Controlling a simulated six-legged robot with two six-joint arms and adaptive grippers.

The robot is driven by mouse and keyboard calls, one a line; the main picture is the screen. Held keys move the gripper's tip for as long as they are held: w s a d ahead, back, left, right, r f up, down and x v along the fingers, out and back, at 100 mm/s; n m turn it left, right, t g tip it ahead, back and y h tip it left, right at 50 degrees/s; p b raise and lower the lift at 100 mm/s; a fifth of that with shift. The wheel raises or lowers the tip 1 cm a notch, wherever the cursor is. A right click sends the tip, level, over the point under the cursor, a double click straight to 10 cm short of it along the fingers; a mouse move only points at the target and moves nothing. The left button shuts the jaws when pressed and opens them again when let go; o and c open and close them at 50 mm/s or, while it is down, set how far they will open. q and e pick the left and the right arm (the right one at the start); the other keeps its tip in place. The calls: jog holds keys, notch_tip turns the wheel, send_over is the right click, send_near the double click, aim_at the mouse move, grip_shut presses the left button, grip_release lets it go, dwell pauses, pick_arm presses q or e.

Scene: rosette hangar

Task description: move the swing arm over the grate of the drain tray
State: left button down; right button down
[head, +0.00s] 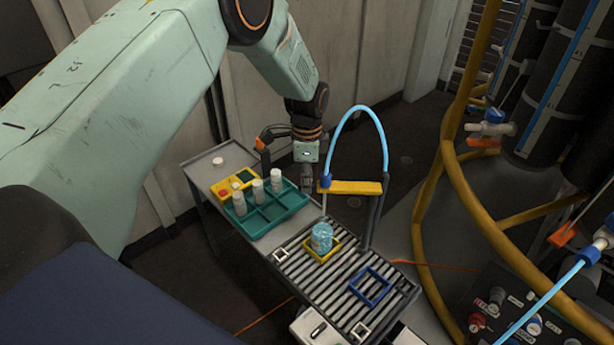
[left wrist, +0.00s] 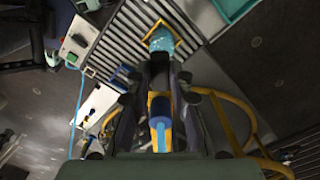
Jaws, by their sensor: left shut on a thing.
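The swing arm (head: 355,187) is a yellow bar on a dark post at the far side of the drain tray. A light blue hose loops over to the blue collar (head: 325,181) at its left end, with a thin pale tube pointing down. My left gripper (head: 309,182) is at this end. In the left wrist view, the fingers (left wrist: 160,85) are shut around the blue collar (left wrist: 160,107). The slatted grate (head: 338,280) lies below and nearer. In the head view the tube ends just above a bottle with blue contents (head: 322,238). My right gripper is not in view.
The bottle stands in a yellow frame (head: 309,250) on the grate. An empty blue frame (head: 371,300) lies nearby. A teal rack (head: 285,212) with several white bottles stands left. Yellow pipes (head: 424,240) and dark cylinders (head: 555,95) stand right.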

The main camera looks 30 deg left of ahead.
pick_arm(q)
jog(key=shift+s+d+r, duration=0.2)
jog(key=shift+s+r, duration=0.05)
jog(key=shift+s, duration=0.05)
jog(key=s+d+n+p, duration=0.6)
jog(key=s+d+n, duration=0.2)
jog(key=d+n, duration=0.1)
jog(key=shift+d, duration=0.2)
jog(key=shift+w, duration=0.1)
jog(key=c, duration=1.5)
grip_release()
jog(key=shift+c, duration=0.2)
jog(key=o, duration=0.3)
jog(key=shift+s+f, duration=0.1)
jog(key=shift+s, duration=0.15)
jog(key=shift+o, duration=0.2)
